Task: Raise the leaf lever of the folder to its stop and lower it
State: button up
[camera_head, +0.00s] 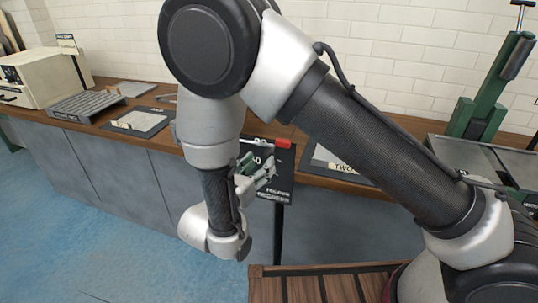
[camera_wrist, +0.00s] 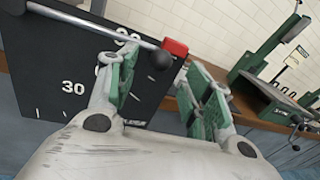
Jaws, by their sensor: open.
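A metal rod ending in a black ball knob (camera_wrist: 160,60), which looks like the leaf lever, crosses the top left of the wrist view. It lies in front of a black board marked with degree numbers (camera_wrist: 52,62). A red block (camera_wrist: 175,47) sits just beside the knob. My gripper (camera_wrist: 166,76) is open, its green-padded fingers spread. The knob appears between the fingertips in the picture, with no visible contact. In the head view my gripper (camera_head: 258,172) is in front of the black board (camera_head: 284,186), and my arm hides much of the folder area.
A wooden bench (camera_head: 130,122) runs along the white brick wall. A green machine with a tall post (camera_head: 490,90) stands at right. Blue floor is clear at left.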

aim_at(267, 157)
jog(key=x, duration=0.6)
jog(key=shift+w+d, duration=0.2)
grip_shut()
